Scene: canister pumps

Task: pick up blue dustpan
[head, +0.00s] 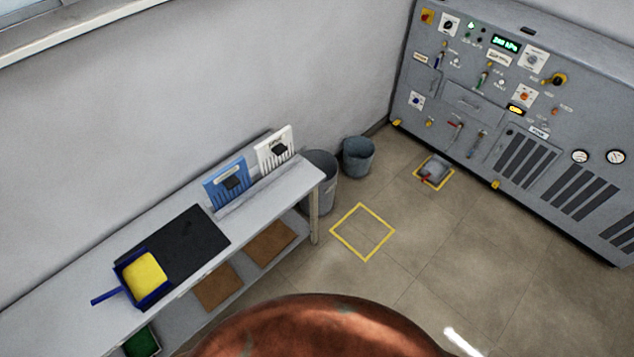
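The blue dustpan (124,283) lies on the grey bench at the lower left, partly on a black mat. Its handle points left, toward the bench's front left. A yellow block or sponge (146,273) sits in its pan. Neither of my grippers is in the head view, so I cannot see their state.
The grey bench (66,297) runs along the wall, with a black mat (188,240), a blue holder (226,183) and a white holder (274,148). Bins (359,157) stand past its end. A large rusty rounded object (320,330) fills the bottom centre. A grey control cabinet (520,110) stands right. The floor between is mostly clear.

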